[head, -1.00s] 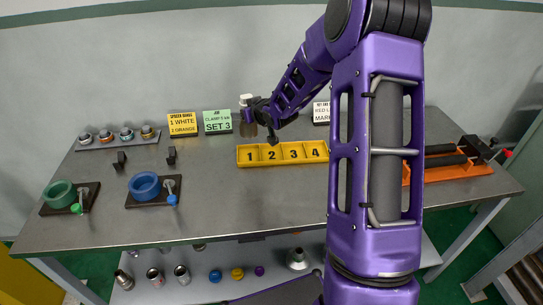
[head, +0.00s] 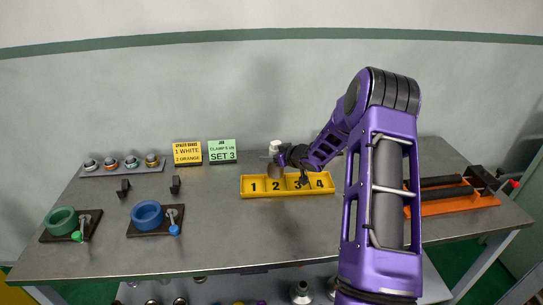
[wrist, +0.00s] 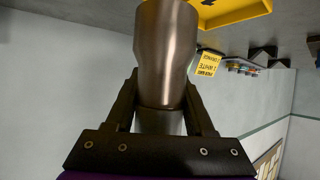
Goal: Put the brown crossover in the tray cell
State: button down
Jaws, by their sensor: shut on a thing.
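My gripper (head: 281,158) is shut on the brown crossover (head: 275,171), a brownish metallic tubular piece with a pale end on top. It is roughly upright in the head view. In the wrist view the crossover's brown body (wrist: 165,50) stands between the two dark fingers (wrist: 160,100). The yellow tray (head: 290,194) has a row of cells numbered 1 to 4 on its front. In the head view the crossover's lower end overlaps the back of the tray at cell 2. I cannot tell its exact height above the tray.
Two signs (head: 187,153) (head: 222,150) stand behind the tray, to the left. A rack of several fittings (head: 123,167) lies at the back left. A green vise (head: 63,221) and a blue vise (head: 147,214) stand front left; an orange stand (head: 460,203) is at right. Front middle is clear.

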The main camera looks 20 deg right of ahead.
aim_at(271, 168)
jog(key=shift+w+f, duration=0.1)
jog(key=shift+f, duration=2.25)
jog(key=shift+b, duration=0.3)
jog(key=shift+f, duration=0.15)
jog(key=shift+c, duration=1.3)
grip_release()
jog(key=shift+f, duration=0.2)
jog(key=shift+r, duration=0.3)
jog(key=v, duration=1.2)
jog(key=shift+p, duration=0.35)
